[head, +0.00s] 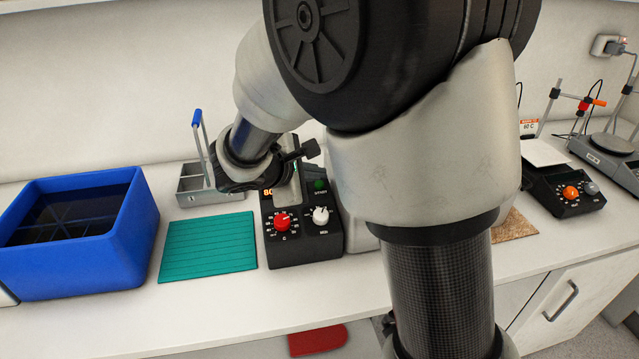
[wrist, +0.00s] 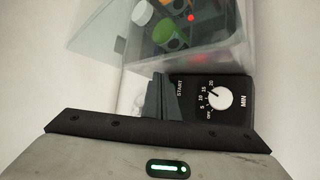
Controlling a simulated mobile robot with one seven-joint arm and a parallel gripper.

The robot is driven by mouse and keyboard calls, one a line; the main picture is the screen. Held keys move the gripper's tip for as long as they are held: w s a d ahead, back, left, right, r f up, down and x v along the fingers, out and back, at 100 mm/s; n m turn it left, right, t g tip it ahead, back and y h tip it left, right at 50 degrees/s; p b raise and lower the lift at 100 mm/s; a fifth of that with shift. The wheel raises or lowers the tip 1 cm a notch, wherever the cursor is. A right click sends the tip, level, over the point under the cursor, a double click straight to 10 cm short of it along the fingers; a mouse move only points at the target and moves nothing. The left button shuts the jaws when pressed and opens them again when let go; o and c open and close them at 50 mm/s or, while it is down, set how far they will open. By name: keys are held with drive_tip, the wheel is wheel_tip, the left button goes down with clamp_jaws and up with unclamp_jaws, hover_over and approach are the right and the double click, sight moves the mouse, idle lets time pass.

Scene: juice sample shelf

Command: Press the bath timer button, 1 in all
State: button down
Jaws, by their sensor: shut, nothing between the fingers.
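The bath timer is a black control box (head: 305,245) with a red knob (head: 282,222), a white minutes knob (head: 320,215), a lit orange display partly hidden by my gripper, and a green START button (head: 320,184). In the wrist view the white knob (wrist: 220,97) and the START label show on the box's black face. My gripper (wrist: 164,84) is shut and empty, its dark fingers just beside the START label. They cover the place where the button would be, so whether they touch it cannot be told. In the head view my gripper is over the box's upper part.
A clear-walled bath (wrist: 205,60) holding capped bottles adjoins the box. A teal mat (head: 208,247), a blue tub (head: 95,255) and a grey metal rack with a blue handle (head: 190,185) are left. Right are a hot plate (head: 565,190) and a balance (head: 610,150).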

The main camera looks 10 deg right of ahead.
drive_tip(key=shift+f, duration=0.1)
idle(0.7)
drive_tip(key=shift+w+f+b, duration=0.15)
drive_tip(key=shift+f+b, duration=0.2)
drive_tip(key=shift+b, duration=0.25)
drive_tip(key=shift+w+f+b, duration=0.1)
drive_tip(key=shift+f+b, duration=0.35)
drive_tip(key=shift+b, duration=0.1)
idle(0.5)
drive_tip(key=shift+r, duration=0.1)
drive_tip(key=shift+s+r+p, duration=0.25)
drive_tip(key=shift+r+p, duration=0.25)
drive_tip(key=shift+r, duration=0.3)
drive_tip(key=r+p, duration=0.1)
drive_tip(key=r, duration=0.1)
drive_tip(key=s+r+p, duration=0.1)
drive_tip(key=r+p, duration=0.1)
drive_tip(key=shift+s+r, duration=0.15)
drive_tip(key=shift+r, duration=0.25)
idle(0.6)
